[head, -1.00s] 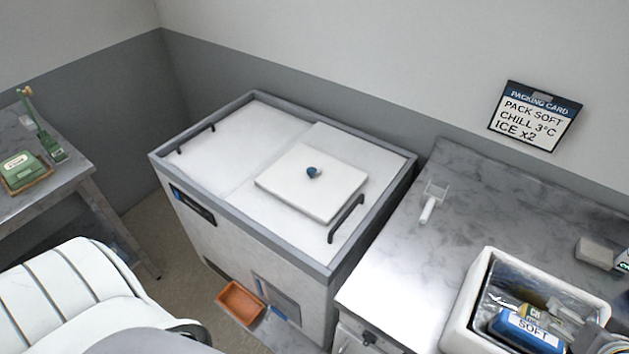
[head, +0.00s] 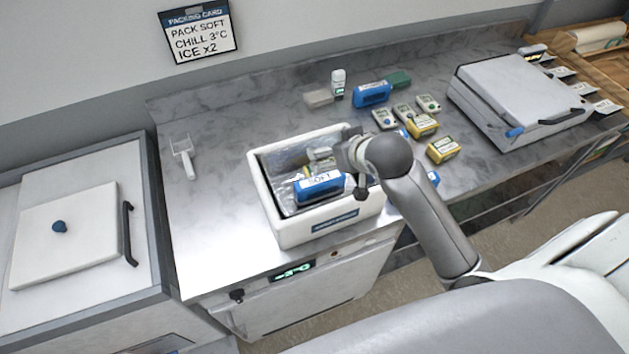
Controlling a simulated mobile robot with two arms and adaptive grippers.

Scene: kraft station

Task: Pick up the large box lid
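The large white lid (head: 85,243) with a dark blue knob (head: 59,226) lies flat on top of the chest freezer (head: 140,265) at the left. My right gripper (head: 358,180) is at the right side of the white foam box (head: 290,237), far to the right of the lid. Its fingers are small and partly hidden by the wrist, so whether they are open or shut does not show. The open box holds a blue pack marked SOFT (head: 319,189) and clear bags. My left gripper is not in view.
A white scoop (head: 183,158) lies on the steel counter (head: 215,235) between freezer and box. Several blue, yellow and white packs lie behind and right of the box. A grey-white case (head: 520,95) stands further right. A black handle (head: 129,233) rises beside the lid.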

